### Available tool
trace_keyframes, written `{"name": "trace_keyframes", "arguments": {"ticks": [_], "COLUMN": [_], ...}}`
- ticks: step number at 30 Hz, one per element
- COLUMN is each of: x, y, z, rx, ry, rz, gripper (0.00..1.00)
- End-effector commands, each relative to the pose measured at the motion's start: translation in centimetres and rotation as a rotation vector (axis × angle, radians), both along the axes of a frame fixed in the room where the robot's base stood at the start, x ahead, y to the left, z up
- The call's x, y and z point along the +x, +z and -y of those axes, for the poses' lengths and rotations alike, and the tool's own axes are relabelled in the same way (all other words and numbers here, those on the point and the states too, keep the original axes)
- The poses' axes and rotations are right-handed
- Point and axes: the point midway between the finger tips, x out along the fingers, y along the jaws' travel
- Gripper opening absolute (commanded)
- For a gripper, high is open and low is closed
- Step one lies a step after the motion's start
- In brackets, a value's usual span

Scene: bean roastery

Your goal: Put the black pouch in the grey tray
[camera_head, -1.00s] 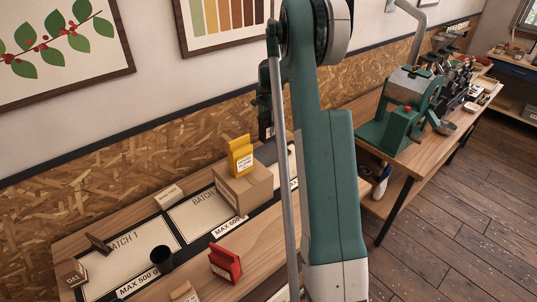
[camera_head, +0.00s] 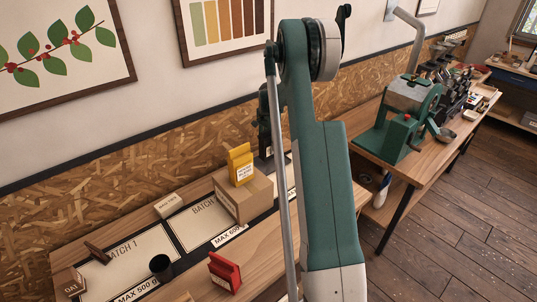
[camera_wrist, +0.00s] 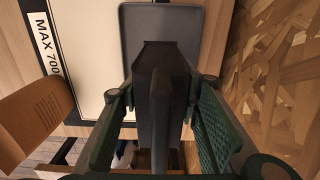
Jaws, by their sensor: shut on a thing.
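In the wrist view my gripper (camera_wrist: 160,92) is shut on the black pouch (camera_wrist: 160,62), with a finger on each side of it. The grey tray (camera_wrist: 127,25) lies beyond and partly behind the pouch; its far part shows as a flat grey floor with a low rim. The pouch covers the tray's near part, so I cannot tell how high the pouch is above it.
A red pouch (camera_head: 225,272) and a dark cup (camera_head: 161,268) stand nearer. Wood-chip board (camera_wrist: 275,70) is close on the wrist view's right.

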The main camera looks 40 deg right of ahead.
Motion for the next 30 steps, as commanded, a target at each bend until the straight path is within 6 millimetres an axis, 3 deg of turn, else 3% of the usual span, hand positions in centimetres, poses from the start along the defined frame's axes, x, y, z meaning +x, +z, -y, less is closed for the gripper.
{"name": "trace_keyframes", "arguments": {"ticks": [14,24,30], "x": [0.0,0.0,0.0], "y": [-0.8,-3.9,-4.3], "z": [0.0,0.0,0.0], "rx": [0.000,0.000,0.000], "ry": [0.000,0.000,0.000], "rz": [0.000,0.000,0.000], "gripper": [0.17,0.17,0.17]}}
